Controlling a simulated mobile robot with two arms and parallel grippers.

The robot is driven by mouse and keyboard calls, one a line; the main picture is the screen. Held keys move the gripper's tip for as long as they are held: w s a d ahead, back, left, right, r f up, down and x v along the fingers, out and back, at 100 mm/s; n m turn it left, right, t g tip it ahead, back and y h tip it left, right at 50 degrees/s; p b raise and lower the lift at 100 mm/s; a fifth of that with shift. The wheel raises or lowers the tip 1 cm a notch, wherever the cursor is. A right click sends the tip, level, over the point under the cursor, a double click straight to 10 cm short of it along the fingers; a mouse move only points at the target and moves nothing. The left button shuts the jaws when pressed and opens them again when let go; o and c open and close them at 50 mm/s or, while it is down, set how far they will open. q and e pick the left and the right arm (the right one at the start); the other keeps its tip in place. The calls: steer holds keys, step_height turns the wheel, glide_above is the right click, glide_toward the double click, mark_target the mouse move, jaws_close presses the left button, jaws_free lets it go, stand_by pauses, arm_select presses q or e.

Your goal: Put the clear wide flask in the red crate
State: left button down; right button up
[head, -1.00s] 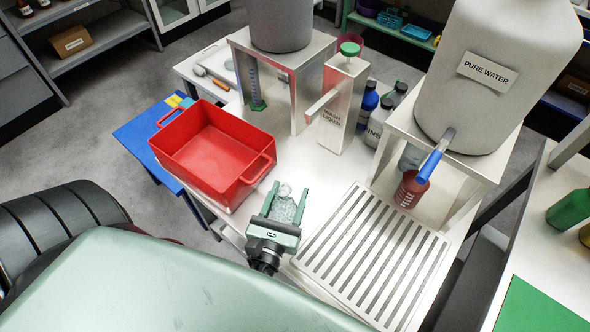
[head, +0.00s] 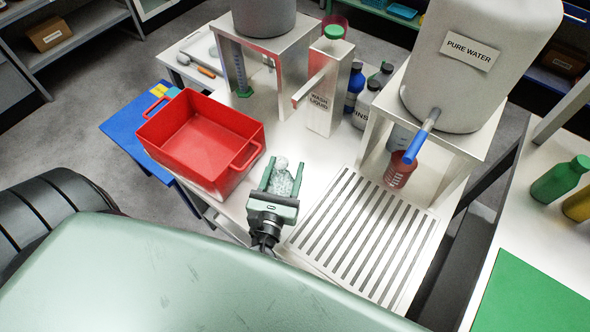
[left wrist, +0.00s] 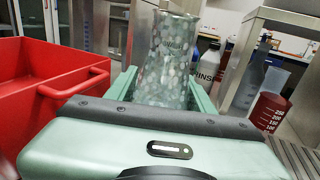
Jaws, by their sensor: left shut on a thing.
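The clear wide flask (head: 281,178) is between the fingers of my left gripper (head: 282,176), which is shut on it. In the left wrist view the flask (left wrist: 166,62) stands roughly upright between the two green fingers. The red crate (head: 192,165) is on the table just left of the gripper in the head view. It looks empty inside. Its near wall and handle also show at the left of the left wrist view (left wrist: 45,100). The flask is outside the crate, to the right of its handle. My right gripper is not in view.
A slatted drain tray (head: 345,250) lies right of the gripper. A wash liquid dispenser (head: 328,85) and a metal stand with the pure water tank (head: 475,65) rise behind. A red beaker (head: 400,172) is under the tap. A blue table (head: 130,130) is left of the crate.

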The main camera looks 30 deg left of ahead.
arm_select(q)
steer(key=shift+s+a, duration=0.25)
steer(key=shift+s, duration=0.35)
